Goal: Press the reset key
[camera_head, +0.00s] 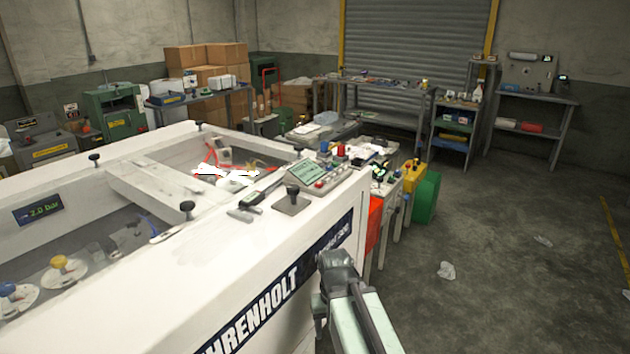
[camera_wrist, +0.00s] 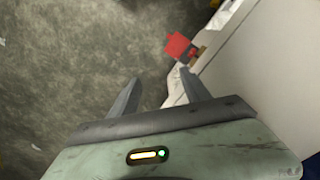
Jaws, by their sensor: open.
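A control unit (camera_head: 306,172) with a pale green screen and small red buttons stands on the top right edge of the white machine (camera_head: 260,268). I cannot tell which of its keys is the reset key; the lettering is too small. My gripper (camera_wrist: 159,80) is open and empty in the wrist view, its two fingers apart over grey floor. In the head view my arm is low beside the machine's lettered right side, below the control unit and apart from it; the fingers are not clear there. The control unit is not recognisable in the wrist view.
A dark knob (camera_head: 291,200) and a handheld device (camera_head: 252,197) sit near the control unit. A red-topped button (camera_head: 340,149) is behind it. Red (camera_head: 374,222) and green (camera_head: 426,197) boxes stand beyond the machine. The floor (camera_head: 500,270) at right is mostly clear.

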